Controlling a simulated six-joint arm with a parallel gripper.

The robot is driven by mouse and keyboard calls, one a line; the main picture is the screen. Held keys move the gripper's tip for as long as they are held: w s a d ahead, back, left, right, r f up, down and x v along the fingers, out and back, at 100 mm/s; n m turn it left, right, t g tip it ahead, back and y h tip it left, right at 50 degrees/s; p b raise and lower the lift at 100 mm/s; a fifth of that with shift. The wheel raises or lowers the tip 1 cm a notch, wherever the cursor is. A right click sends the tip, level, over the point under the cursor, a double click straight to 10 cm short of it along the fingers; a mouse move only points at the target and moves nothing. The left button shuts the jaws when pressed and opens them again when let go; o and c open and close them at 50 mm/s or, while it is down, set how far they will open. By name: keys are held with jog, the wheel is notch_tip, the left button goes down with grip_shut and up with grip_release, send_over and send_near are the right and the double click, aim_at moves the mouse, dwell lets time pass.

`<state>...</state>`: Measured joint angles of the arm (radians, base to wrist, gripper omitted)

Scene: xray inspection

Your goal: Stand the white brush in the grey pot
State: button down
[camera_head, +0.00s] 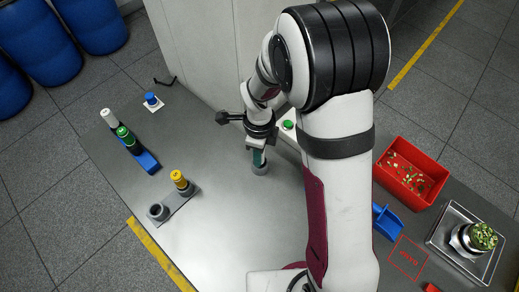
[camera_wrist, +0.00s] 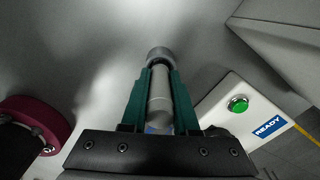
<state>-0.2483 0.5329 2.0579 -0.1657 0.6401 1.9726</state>
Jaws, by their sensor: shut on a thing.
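My gripper (camera_head: 259,157) points down over the middle of the table, its teal fingers shut on a pale grey-white cylinder (camera_wrist: 160,88) that looks like the white brush. It lies between the fingers (camera_wrist: 158,95) in the wrist view. At its far end is a wider grey round piece (camera_wrist: 159,54), also showing below the fingers in the head view (camera_head: 260,169). It looks like the grey pot around the brush's end, but I cannot tell whether the end is inside or how deep. My fingers hide most of the brush in the head view.
A blue rack (camera_head: 148,162) with white-topped (camera_head: 105,114) and green (camera_head: 123,132) pieces stands left. A grey holder (camera_head: 176,203) has a yellow-topped piece (camera_head: 180,179) and an open dark cup (camera_head: 158,212). A green button (camera_wrist: 238,104) is close right. A red bin (camera_head: 410,174) stands right.

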jog(key=shift+f, duration=0.15)
jog(key=c, duration=0.7)
grip_release()
notch_tip(320, 180, up, 16)
jog(key=f, duration=0.1)
jog(key=s+d+n, duration=0.1)
jog(key=s+n, duration=0.4)
jog(key=s, duration=0.2)
jog(key=s+d+r+n+y, duration=0.1)
jog(key=s+d+n, duration=0.1)
jog(key=s+n, duration=0.3)
jog(key=s+d+n, duration=0.2)
jog(key=s+n, duration=0.4)
jog(key=s, duration=0.3)
jog(key=shift+d+r+y, duration=0.1)
jog(key=shift+r+y, duration=0.2)
jog(key=shift+y, duration=0.1)
